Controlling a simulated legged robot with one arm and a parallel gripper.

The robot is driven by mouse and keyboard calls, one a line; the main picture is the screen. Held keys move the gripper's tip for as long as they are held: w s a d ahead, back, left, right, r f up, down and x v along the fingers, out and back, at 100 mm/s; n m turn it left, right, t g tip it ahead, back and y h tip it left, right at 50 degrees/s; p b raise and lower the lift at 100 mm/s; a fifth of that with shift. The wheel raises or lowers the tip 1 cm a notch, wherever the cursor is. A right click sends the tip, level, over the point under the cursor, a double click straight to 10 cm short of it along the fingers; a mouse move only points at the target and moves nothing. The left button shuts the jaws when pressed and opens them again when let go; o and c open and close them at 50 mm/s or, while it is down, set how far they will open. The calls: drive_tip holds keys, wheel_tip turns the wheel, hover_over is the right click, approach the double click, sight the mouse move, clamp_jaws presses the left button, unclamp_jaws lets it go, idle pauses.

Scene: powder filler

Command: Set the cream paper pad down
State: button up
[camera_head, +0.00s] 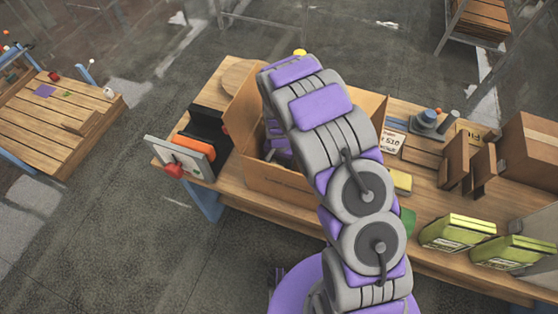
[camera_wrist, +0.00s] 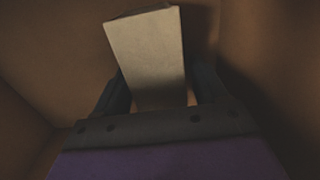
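The cream paper pad (camera_wrist: 148,50) is between the two fingers of my gripper (camera_wrist: 160,92) in the wrist view, sticking out past the fingertips and slightly tilted. The fingers lie close along both its sides, and the gripper looks shut on it. The dim brown walls around it are the inside of the open cardboard box (camera_head: 265,184). In the head view my arm reaches over this box and its end is down inside; the pad is hidden there. Whether the pad touches the box floor cannot be told.
The box stands on a wooden table (camera_head: 225,187). A grey-framed device with a red knob (camera_head: 181,160) is left of it. To the right are yellow-green packages (camera_head: 457,232), brown holders (camera_head: 455,161) and a closed carton (camera_head: 530,150). Another table (camera_head: 45,125) stands far left.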

drive_tip(key=shift+o, duration=0.7)
drive_tip(key=shift+d, duration=0.15)
drive_tip(key=shift+r, duration=0.1)
wheel_tip(320, 180, up, 12)
drive_tip(key=p, duration=0.1)
drive_tip(key=shift+p, duration=0.35)
drive_tip(key=s+d+r+n, duration=0.1)
drive_tip(key=s+d+r, duration=0.35)
drive_tip(key=r, duration=0.25)
drive_tip(key=s+d+r, duration=0.4)
drive_tip(key=s+r, duration=0.2)
drive_tip(key=r, duration=0.2)
drive_tip(key=s+d+r+n, duration=0.1)
drive_tip(key=s+d+r, duration=0.1)
drive_tip(key=s, duration=0.5)
drive_tip(key=s+d+r+n+g, duration=0.1)
drive_tip(key=s+d+r, duration=0.1)
drive_tip(key=s, duration=0.6)
drive_tip(key=s+d+r+n, duration=0.1)
drive_tip(key=s+r, duration=0.3)
drive_tip(key=s, duration=0.4)
drive_tip(key=shift+s+d+r+g, duration=0.2)
drive_tip(key=shift+s+d+g, duration=0.1)
drive_tip(key=shift+d, duration=0.1)
